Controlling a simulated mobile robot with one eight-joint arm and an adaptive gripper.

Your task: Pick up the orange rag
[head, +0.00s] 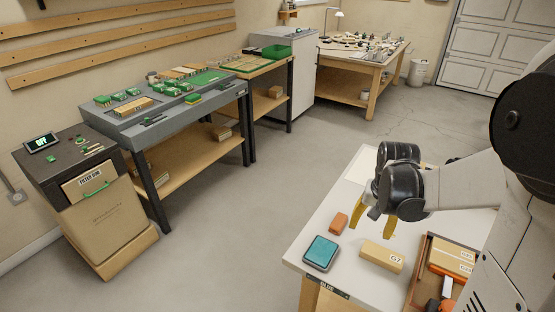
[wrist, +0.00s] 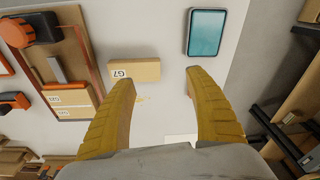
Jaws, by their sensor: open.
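A small orange-brown piece (head: 338,223), the only thing in view that could be the orange rag, lies on the white table (head: 322,219) behind the teal-topped device (head: 321,252). At this size it looks like a block, and I cannot tell its cloth texture. My gripper (head: 381,220) is above the table, to the right of the orange piece and apart from it. In the wrist view my yellow fingers (wrist: 160,80) are spread with nothing between them.
A tan G7 box (head: 382,256) lies right of the teal device; both show in the wrist view, the box (wrist: 134,71) and device (wrist: 206,33). A wooden tray (head: 415,285) with boxes and orange-black tools is at the right. Benches line the left wall.

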